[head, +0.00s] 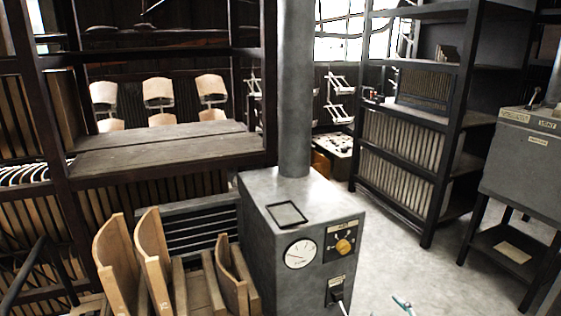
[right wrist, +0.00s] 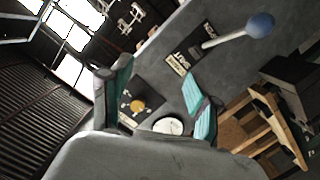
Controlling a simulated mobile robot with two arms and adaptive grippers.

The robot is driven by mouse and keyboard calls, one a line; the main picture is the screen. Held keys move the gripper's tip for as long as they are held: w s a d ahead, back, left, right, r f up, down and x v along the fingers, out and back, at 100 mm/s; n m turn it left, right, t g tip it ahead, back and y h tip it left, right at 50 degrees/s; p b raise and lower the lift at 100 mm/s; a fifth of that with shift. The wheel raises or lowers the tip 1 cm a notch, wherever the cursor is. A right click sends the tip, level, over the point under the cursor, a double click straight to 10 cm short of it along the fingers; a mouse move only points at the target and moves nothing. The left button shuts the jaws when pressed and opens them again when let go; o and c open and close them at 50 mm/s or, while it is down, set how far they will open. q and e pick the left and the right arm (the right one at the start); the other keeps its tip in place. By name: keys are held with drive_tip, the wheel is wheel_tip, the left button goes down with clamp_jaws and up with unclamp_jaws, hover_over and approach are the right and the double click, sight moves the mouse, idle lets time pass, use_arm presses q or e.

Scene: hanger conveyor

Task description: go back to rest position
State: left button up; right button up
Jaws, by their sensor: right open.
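My right gripper (right wrist: 157,78) shows in the right wrist view with its two teal-padded fingers spread apart and nothing between them. Past the fingers is a grey metal control box with an orange-yellow knob (right wrist: 138,106) and a round white gauge (right wrist: 168,126). A small teal-and-white tip, likely of my right gripper (head: 403,304), shows at the bottom of the head view, to the right of the grey box (head: 265,200). My left gripper is in neither view.
The box carries a thick vertical pole (head: 295,90). A lever with a blue ball (right wrist: 259,25) sticks out from its labelled plate. Curved wooden pieces (head: 152,255) stand left of the box. A dark shelf rack (head: 437,128) and grey cabinet (head: 525,160) stand right. Floor (head: 430,275) between is clear.

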drive_tip(key=s+d+f+m+g+h, duration=0.1)
drive_tip(key=s+d+f, duration=0.1)
drive_tip(key=f, duration=0.5)
drive_tip(key=s+d+f+m+g+h, duration=0.1)
drive_tip(key=s+f, duration=0.1)
drive_tip(key=f, duration=0.5)
drive_tip(key=s+f+m+g+h, duration=0.1)
drive_tip(key=s+f+m+g, duration=0.15)
drive_tip(key=s+f, duration=0.65)
drive_tip(key=s+f+m+g+h, duration=0.1)
drive_tip(key=s+f+g, duration=0.2)
drive_tip(key=s+f, duration=0.6)
drive_tip(key=s+a+f+g, duration=0.2)
drive_tip(key=s+f, duration=0.3)
drive_tip(key=s, duration=0.4)
drive_tip(key=s+a+f+g, duration=0.2)
drive_tip(key=s+f, duration=0.3)
drive_tip(key=s, duration=0.4)
drive_tip(key=s+a+f+m+g+p, duration=0.1)
drive_tip(key=s+a+f+g, duration=0.2)
drive_tip(key=s, duration=0.7)
wheel_tip(320, 180, down, 2)
drive_tip(key=shift+a+f, duration=0.2)
drive_tip(key=shift+a, duration=0.45)
